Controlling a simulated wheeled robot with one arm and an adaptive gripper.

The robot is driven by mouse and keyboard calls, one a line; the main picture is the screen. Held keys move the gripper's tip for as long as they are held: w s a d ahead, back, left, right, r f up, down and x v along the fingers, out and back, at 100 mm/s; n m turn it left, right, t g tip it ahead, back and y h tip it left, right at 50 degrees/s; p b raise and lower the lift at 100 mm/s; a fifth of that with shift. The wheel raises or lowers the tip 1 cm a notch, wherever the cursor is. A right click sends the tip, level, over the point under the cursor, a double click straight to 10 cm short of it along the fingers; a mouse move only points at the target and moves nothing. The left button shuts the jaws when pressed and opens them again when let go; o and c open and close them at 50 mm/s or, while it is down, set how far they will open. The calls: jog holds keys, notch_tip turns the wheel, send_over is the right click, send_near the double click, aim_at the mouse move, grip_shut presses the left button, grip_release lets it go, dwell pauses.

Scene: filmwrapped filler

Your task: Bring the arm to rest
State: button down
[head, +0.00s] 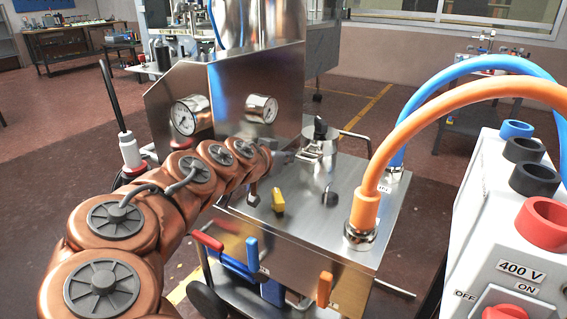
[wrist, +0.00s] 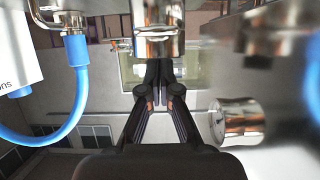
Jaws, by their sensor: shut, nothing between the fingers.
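My copper-coloured arm reaches from the lower left of the head view to the middle of the steel machine (head: 340,220). Its end is over the machine's top plate, close to a steel cylinder with a black knob (head: 320,128). In the wrist view my gripper (wrist: 158,68) points away from the camera, with its dark fingers together and nothing between them. A shiny steel cylinder (wrist: 158,40) is just beyond or above the fingertips; I cannot tell whether they touch it.
A yellow lever (head: 278,202) stands on the top plate. An orange hose (head: 367,205) and a blue hose (head: 440,85) arch on the right. A white 400 V box (head: 480,230) stands at the right edge. Open floor lies to the left.

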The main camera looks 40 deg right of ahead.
jog(key=shift+s+a+f, duration=0.2)
jog(key=shift+a+f, duration=0.2)
jog(key=shift+a, duration=0.3)
jog(key=shift+r, duration=0.1)
jog(key=s+a+r+n+g+y+p, duration=0.1)
jog(key=s+a+r+n+y+p, duration=0.3)
jog(key=a+p, duration=0.6)
jog(key=s+a+r+n+g+y+p, duration=0.2)
jog(key=s+a+r+n+y+p, duration=0.2)
jog(key=s+p, duration=0.7)
jog(key=s+a+r+n+g+y+p, duration=0.1)
jog(key=s+a+r+n+y+p, duration=0.4)
jog(key=a+r+p, duration=0.5)
jog(key=s+a+n+p, duration=0.1)
jog(key=s+a+n, duration=0.1)
jog(key=a, duration=0.3)
jog(key=shift+s+a+r+g, duration=0.3)
jog(key=shift+s+a+g, duration=0.1)
jog(key=shift+s, duration=0.35)
jog(key=shift+a+n, duration=0.1)
jog(key=shift+n, duration=0.2)
